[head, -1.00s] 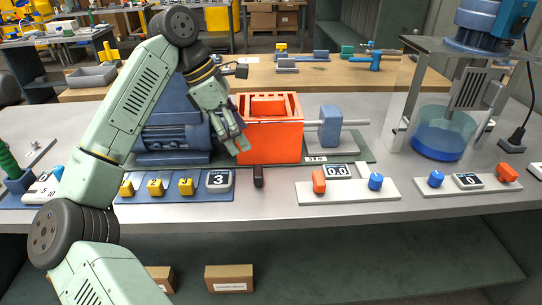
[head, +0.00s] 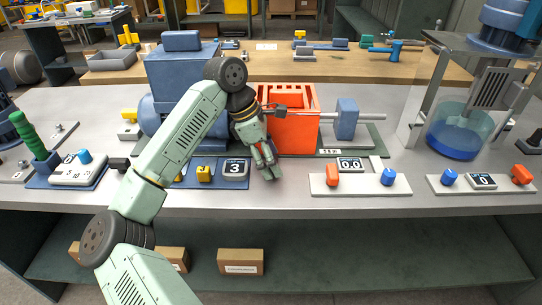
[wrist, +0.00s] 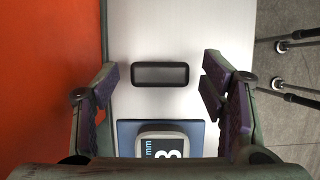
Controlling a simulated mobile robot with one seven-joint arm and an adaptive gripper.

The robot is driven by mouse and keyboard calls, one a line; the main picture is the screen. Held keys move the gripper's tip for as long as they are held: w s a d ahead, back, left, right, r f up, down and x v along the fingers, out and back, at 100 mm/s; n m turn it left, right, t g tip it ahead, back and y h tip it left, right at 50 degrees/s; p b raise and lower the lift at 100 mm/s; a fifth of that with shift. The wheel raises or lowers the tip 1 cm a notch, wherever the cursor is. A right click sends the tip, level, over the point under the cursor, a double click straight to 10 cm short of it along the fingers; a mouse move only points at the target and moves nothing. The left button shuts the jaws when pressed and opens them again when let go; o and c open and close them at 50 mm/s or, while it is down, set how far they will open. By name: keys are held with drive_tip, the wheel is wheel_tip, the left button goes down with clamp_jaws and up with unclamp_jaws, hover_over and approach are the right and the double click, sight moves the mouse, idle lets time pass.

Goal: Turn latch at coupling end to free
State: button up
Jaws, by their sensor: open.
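A black latch (wrist: 160,75), shaped like a short rounded bar with a grey middle, shows in the wrist view on the pale metal surface. It lies lengthwise across the gap between my fingers, with clear room on both sides. In the head view my gripper hides it. My gripper (head: 267,173) is just in front of the orange guard (head: 297,133), pointing down. In the wrist view my gripper (wrist: 160,88) is open, one finger on each side of the latch, touching neither end. The orange guard (wrist: 50,80) fills the left of that view.
The blue motor (head: 180,75) is left of the guard. A shaft runs right through a blue block (head: 347,119). A white control panel (head: 360,187) lies front right.

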drive_tip(key=shift+c, duration=0.5)
drive_tip(key=c, duration=1)
drive_tip(key=shift+c, duration=0.2)
